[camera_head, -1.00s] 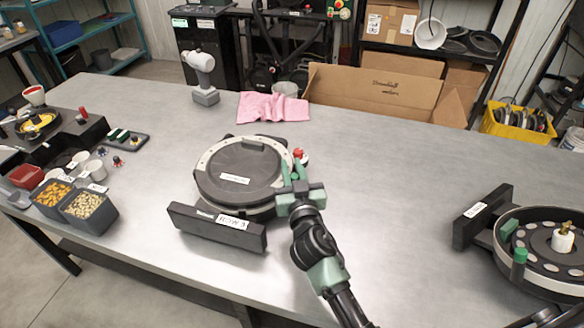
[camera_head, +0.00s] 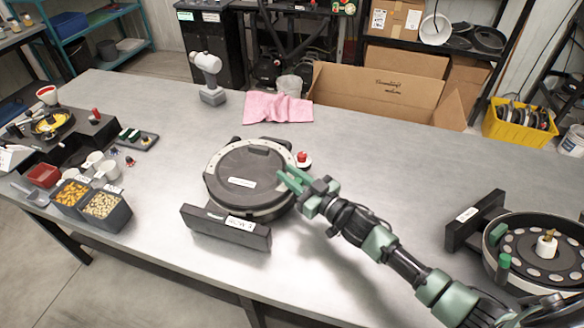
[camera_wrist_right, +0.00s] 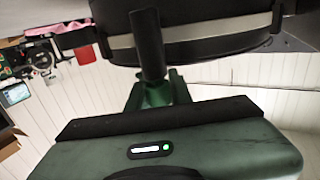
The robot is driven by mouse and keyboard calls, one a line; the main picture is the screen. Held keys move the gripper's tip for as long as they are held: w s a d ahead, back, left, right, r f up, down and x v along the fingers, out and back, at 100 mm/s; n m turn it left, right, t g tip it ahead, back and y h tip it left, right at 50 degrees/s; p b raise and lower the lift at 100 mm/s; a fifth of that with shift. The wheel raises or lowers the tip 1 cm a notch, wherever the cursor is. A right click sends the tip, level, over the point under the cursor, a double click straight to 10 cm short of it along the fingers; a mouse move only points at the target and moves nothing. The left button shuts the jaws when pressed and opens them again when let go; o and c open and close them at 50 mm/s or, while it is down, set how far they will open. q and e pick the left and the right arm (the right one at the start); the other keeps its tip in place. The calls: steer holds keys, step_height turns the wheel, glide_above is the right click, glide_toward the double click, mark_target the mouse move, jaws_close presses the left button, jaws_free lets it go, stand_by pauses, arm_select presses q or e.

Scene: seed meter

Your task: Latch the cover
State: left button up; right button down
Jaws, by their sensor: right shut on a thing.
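The seed meter with its round black cover (camera_head: 240,165) stands on the bench, left of centre in the head view. The cover lies flat on the body, inside a pale rim. A red knob (camera_head: 303,157) is at its right edge. My right gripper (camera_head: 288,183) is at the meter's right side, below the red knob. In the wrist view its green fingers (camera_wrist_right: 155,92) are shut on a dark upright handle (camera_wrist_right: 148,45) beside the meter's round body (camera_wrist_right: 200,35). Whether the latch is engaged cannot be told. My left gripper is not in view.
A black labelled bar (camera_head: 225,228) stands in front of the meter. Another open meter (camera_head: 545,245) is at the right. Seed bins (camera_head: 105,212), a pink cloth (camera_head: 277,107) and a drill (camera_head: 208,78) lie left and behind.

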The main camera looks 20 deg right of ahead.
steer(key=n+g+y, duration=0.1)
steer(key=n+y, duration=0.1)
steer(key=shift+g+y, duration=0.3)
steer(key=shift+s+a+f+n+g+y+b, duration=0.1)
steer(key=shift+n+g+y+b, duration=0.4)
steer(key=shift+y, duration=0.05)
steer(key=shift+s+a+f+n+g+y+b, duration=0.1)
steer(key=shift+n+g+y+b, duration=0.35)
steer(key=shift+n+g+y, duration=0.1)
steer(key=n+g+y+b, duration=0.1)
steer(key=n+g+b, duration=0.1)
steer(key=s+n+g+y+b, duration=0.1)
steer(key=n+g+y+b, duration=0.1)
steer(key=g+b, duration=0.1)
steer(key=a+n+g+y+b, duration=0.1)
steer(key=n+g+b, duration=0.1)
steer(key=g+b, duration=0.1)
steer(key=shift+s, duration=0.25)
steer(key=shift+s+a+r+n+g+y+b, duration=0.15)
steer(key=shift+n+g+y+b, duration=0.35)
steer(key=shift+g+b, duration=0.55)
steer(key=shift+s, duration=0.1)
steer(key=c, duration=1.3)
jaws_free()
steer(key=shift+o, duration=0.2)
